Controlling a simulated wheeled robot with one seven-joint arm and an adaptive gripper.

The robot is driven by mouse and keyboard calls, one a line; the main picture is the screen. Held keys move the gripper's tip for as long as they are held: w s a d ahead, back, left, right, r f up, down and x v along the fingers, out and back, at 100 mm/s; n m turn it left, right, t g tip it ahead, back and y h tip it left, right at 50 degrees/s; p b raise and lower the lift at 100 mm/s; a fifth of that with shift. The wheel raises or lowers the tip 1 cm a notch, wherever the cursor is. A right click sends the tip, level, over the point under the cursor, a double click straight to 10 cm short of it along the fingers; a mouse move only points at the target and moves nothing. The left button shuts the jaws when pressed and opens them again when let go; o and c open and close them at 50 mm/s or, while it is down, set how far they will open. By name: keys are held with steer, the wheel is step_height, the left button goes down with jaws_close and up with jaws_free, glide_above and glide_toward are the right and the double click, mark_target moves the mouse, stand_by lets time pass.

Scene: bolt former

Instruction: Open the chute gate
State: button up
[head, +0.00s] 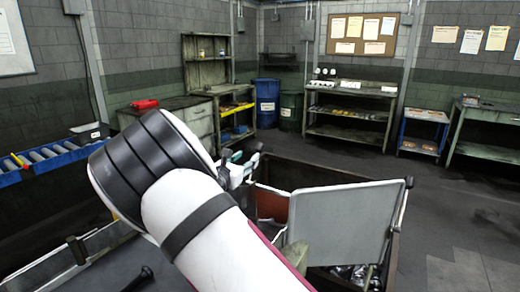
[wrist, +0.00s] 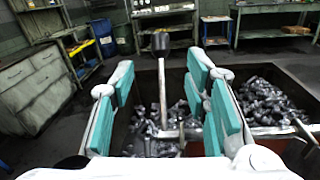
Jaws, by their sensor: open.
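The chute gate (head: 345,222) looks like a flat pale grey plate over a dark bin in the head view, with a dark knob (head: 408,182) at its upper right corner. In the wrist view a pale rod (wrist: 162,95) ends in a dark knob (wrist: 160,44); I cannot tell for sure that it is the gate's edge. My gripper (wrist: 161,66) is open, its teal-padded fingers on either side of the rod's line of sight. No contact shows. In the head view my gripper (head: 237,170) is partly hidden behind my arm, left of the plate.
The dark bin (head: 325,171) holds many grey metal parts (wrist: 262,100). A blue roller conveyor (head: 48,154) stands at the left. Cabinets, a blue barrel (head: 267,103) and workbenches (head: 348,112) line the back walls. The floor beyond the bin is clear.

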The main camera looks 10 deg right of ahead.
mark_target(257, 149)
steer(key=x, duration=1.1)
steer(key=shift+b, duration=0.3)
jaws_close()
